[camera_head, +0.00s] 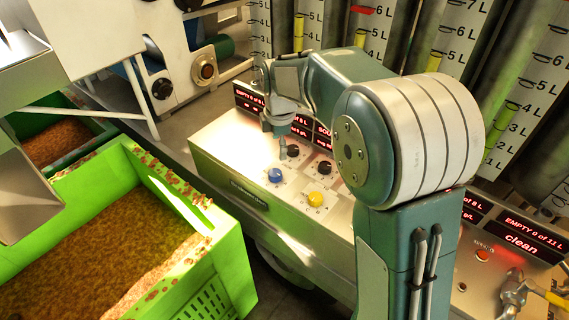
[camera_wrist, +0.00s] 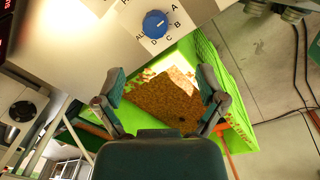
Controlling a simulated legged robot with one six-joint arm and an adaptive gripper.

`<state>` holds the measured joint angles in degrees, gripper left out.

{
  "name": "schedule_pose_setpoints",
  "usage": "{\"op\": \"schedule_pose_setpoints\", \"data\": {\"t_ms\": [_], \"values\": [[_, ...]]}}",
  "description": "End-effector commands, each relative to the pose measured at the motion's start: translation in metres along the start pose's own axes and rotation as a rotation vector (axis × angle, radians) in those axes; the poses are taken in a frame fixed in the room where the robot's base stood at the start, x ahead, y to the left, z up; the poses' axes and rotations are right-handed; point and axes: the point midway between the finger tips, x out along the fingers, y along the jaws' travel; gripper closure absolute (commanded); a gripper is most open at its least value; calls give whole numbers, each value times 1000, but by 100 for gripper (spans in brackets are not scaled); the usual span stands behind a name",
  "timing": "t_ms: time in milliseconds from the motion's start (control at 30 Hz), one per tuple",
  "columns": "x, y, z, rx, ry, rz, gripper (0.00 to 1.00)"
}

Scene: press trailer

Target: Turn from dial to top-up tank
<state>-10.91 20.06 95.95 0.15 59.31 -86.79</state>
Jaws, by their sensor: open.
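The blue dial (camera_head: 275,175) is on the top of the white control console (camera_head: 225,150). It also shows in the wrist view (camera_wrist: 155,24), beyond my fingers, with a white pointer and letters A to D around it. My gripper (camera_head: 281,140) is above the console near the blue dial, apart from it. In the wrist view, my gripper (camera_wrist: 160,82) has its fingers spread wide with nothing between them. Several tall graduated tanks (camera_head: 533,85) marked in litres stand behind the console. I cannot tell which is the top-up tank.
Black knobs (camera_head: 325,167) and a yellow knob (camera_head: 317,198) sit beside the blue dial. Red displays (camera_head: 530,230) line the console back, one reading "EMPTY 0 of 11 L clean". A green crate (camera_head: 232,255) of brown pulp stands at left. A brass tap (camera_head: 515,290) is at lower right.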

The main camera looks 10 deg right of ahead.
Motion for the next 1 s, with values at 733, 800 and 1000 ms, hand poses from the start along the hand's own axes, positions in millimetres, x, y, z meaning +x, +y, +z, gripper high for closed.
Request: {"op": "schedule_pose_setpoints", "data": {"t_ms": [733,800,1000], "values": [[103,6,-3,-67,2,-17,10],[111,6,-5,-67,0,-17,10],[119,6,-8,-67,-3,-15,10]]}}
